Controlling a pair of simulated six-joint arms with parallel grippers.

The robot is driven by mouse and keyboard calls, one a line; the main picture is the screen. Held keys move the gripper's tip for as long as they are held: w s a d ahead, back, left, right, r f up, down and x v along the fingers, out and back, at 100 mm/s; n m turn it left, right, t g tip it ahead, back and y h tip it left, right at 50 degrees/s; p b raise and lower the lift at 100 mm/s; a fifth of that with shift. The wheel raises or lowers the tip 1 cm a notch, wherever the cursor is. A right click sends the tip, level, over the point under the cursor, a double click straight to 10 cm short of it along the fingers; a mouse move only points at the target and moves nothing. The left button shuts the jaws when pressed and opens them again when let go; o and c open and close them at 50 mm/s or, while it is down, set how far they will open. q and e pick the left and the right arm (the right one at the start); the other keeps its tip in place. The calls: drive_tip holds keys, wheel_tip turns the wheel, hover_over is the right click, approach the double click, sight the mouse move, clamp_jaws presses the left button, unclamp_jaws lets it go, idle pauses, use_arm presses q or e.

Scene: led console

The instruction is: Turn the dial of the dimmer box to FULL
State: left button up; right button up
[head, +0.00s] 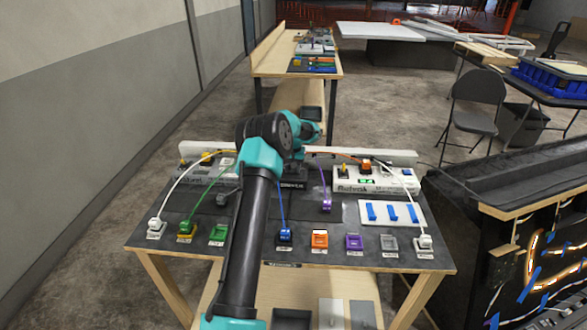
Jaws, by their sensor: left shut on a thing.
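The dimmer box (292,184) is a dark box at the back middle of the console table, with a label strip along its front. My left arm and wrist stand in front of it and over it, so its dial and scale are hidden. My left gripper (295,165) is at the top of the dimmer box, mostly hidden behind its own wrist. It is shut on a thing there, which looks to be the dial. The dial's setting cannot be read. My right gripper is not in view.
A white plate with blue pieces (392,222) lies at right.

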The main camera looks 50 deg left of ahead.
use_arm(q)
drive_tip(key=m, duration=0.5)
drive_tip(key=shift+s+a+m, duration=0.1)
drive_tip(key=shift+a+m, duration=0.15)
drive_tip(key=shift+m, duration=0.05)
drive_tip(key=m, duration=0.5)
drive_tip(key=shift+a, duration=0.25)
drive_tip(key=shift+m, duration=0.3)
drive_tip(key=o, duration=0.9)
drive_tip(key=shift+r, duration=0.1)
wheel_tip(320, 180, up, 17)
drive_tip(key=shift+r, duration=0.15)
